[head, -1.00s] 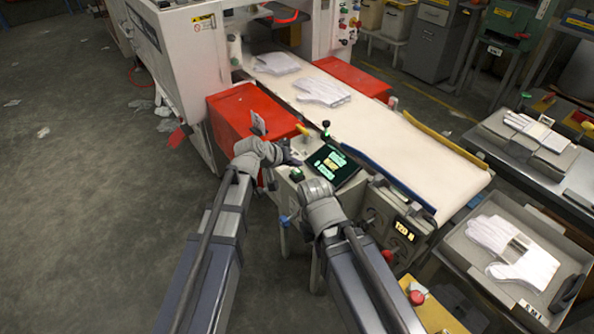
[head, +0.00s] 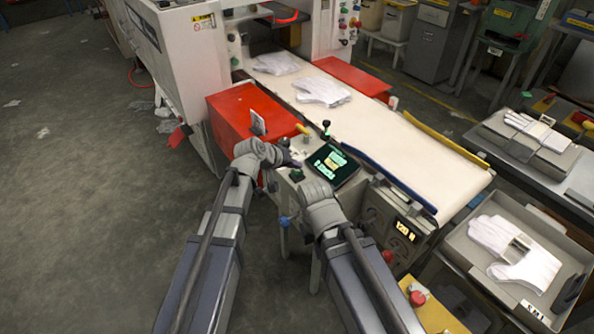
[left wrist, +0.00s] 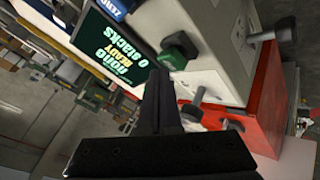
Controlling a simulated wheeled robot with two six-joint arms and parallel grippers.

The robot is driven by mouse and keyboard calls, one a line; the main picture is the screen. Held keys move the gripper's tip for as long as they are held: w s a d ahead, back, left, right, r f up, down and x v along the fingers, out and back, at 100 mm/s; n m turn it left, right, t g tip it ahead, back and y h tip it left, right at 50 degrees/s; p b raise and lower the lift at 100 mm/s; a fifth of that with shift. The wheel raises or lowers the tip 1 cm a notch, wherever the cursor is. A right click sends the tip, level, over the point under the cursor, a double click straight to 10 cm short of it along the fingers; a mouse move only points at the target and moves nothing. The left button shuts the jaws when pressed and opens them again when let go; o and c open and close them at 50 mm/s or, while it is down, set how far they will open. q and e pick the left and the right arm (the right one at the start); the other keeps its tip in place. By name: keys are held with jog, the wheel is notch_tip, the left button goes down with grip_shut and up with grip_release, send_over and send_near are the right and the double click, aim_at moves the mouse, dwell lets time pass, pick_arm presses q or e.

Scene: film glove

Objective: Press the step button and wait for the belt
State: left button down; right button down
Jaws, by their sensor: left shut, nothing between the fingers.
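The green step button (head: 297,175) sits on the pale control box beside the belt, left of a dark screen (head: 333,166). In the left wrist view the green button (left wrist: 178,50) stands on the box next to the screen (left wrist: 112,45), which shows the words READY and 0 STACKS. My left gripper (head: 293,163) is shut and empty close to the button. In the left wrist view its dark fingers (left wrist: 158,85) end just short of the button in the picture; I cannot tell contact. The white belt (head: 385,140) carries white gloves (head: 322,91). My right gripper is hidden beyond its wrist.
Red guards (head: 247,116) flank the belt by the white machine (head: 183,70). A small yellow-topped knob (head: 304,130) and a black knob (head: 326,125) stand near the screen. A grey tray (head: 460,246) with gloves stands right. Open floor lies left.

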aim_at(295, 173)
pick_arm(q)
jog(key=shift+f+b, duration=0.55)
dwell(0.4)
jog(key=shift+r, duration=0.1)
jog(key=shift+r+p, duration=0.9)
jog(key=shift+p, duration=0.1)
notch_tip(295, 173, up, 5)
jog(key=p, duration=0.5)
dwell(0.7)
